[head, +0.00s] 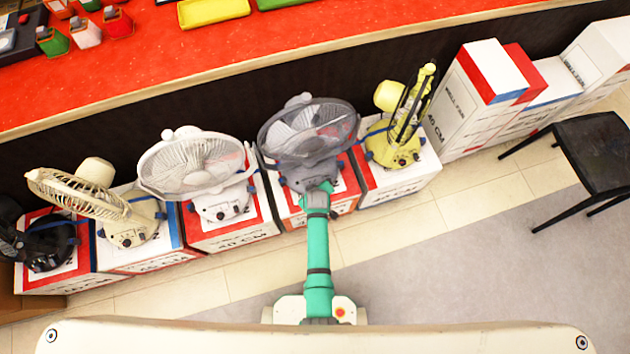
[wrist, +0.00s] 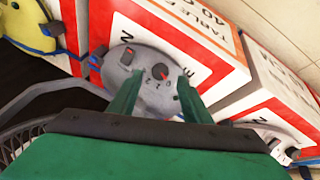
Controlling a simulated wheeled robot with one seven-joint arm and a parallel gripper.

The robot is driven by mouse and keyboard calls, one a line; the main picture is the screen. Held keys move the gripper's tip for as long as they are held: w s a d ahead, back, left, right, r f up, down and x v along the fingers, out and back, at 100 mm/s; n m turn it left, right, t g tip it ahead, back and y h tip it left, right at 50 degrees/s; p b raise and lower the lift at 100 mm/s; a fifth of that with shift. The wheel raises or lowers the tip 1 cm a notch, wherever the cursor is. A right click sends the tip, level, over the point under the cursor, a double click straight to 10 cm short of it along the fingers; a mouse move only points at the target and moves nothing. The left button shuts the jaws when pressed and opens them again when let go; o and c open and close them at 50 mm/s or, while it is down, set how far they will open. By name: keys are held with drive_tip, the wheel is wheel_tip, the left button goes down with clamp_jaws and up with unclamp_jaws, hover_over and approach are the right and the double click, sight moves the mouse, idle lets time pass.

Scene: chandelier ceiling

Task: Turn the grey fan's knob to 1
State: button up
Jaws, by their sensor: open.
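The grey fan (head: 303,131) stands on a box in the head view, between a white fan and a yellow one. In the wrist view its round grey base (wrist: 140,64) fills the middle, with dark printed marks on it. The knob (wrist: 160,72), dark with a red pointer, sits on that base; I cannot read which number it points at. My gripper (head: 321,185) is at the fan's base in the head view and covers the knob there. In the wrist view my gripper (wrist: 158,88) is open, its two green fingers apart, with the knob showing between and just beyond their tips.
The white fan (head: 195,165) and the yellow fan (head: 395,145) stand close on either side, on boxes. A cream fan (head: 125,230) and a dark fan (head: 45,245) are farther left. A black stool (head: 600,155) stands at right. The floor in front of the boxes is clear.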

drive_tip(key=shift+x, duration=2.15)
drive_tip(key=c, duration=1)
drive_tip(key=shift+c, duration=0.2)
drive_tip(key=shift+m, duration=0.3)
drive_tip(key=m, duration=0.2)
drive_tip(key=m+y, duration=0.1)
drive_tip(key=m, duration=0.1)
drive_tip(key=shift+d+g+y, duration=0.2)
drive_tip(key=shift+g+y, duration=0.1)
drive_tip(key=shift+g, duration=0.1)
drive_tip(key=shift+d+m+y, duration=0.1)
drive_tip(key=shift+m+y, duration=0.3)
drive_tip(key=shift+m, duration=1.2)
